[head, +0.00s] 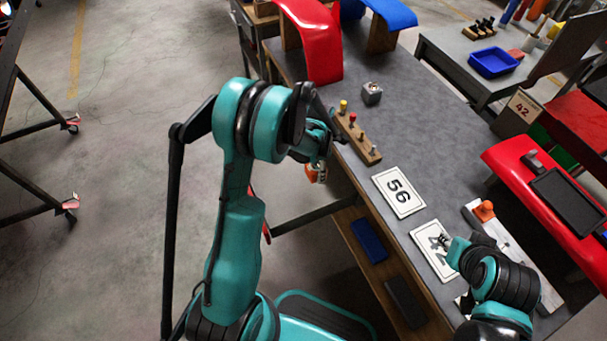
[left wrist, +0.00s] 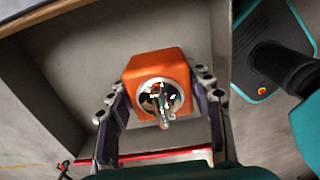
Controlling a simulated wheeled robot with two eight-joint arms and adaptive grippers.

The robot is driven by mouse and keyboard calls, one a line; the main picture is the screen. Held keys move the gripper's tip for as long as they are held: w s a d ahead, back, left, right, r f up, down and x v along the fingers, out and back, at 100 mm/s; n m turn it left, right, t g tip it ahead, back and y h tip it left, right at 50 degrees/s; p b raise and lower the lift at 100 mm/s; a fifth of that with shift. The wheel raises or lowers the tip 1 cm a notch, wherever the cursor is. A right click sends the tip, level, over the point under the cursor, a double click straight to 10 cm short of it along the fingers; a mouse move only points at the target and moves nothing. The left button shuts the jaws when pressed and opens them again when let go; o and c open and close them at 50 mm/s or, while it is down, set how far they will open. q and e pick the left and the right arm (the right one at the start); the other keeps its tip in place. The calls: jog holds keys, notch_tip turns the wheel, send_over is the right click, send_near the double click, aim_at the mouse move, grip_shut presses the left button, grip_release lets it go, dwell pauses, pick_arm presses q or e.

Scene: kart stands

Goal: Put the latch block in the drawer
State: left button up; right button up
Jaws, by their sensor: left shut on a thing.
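My left gripper (head: 318,172) hangs off the left edge of the grey table. It is shut on an orange block with a round metal fitting and a pin, which I take as the latch block (left wrist: 160,72). In the left wrist view the fingers (left wrist: 160,115) grip its two sides. Behind it is a grey box-like interior with a wooden rim (left wrist: 40,15), possibly the drawer. In the head view a wooden open tray or drawer (head: 347,222) lies below the table edge. My right gripper (head: 447,243) is over a number card; its opening is unclear.
The table (head: 400,130) holds a wooden peg rack (head: 358,140), a small grey block with a metal top (head: 372,93) and a card marked 56 (head: 399,192). A blue item (head: 369,240) and a dark item (head: 405,302) lie below the edge.

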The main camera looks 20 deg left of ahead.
pick_arm(q)
jog(key=b, duration=0.4)
send_over(288, 180)
notch_tip(288, 180, down, 7)
notch_tip(288, 180, down, 4)
jog(key=shift+a+f+b, duration=0.1)
jog(key=shift+b, duration=1.15)
jog(key=o, duration=1.3)
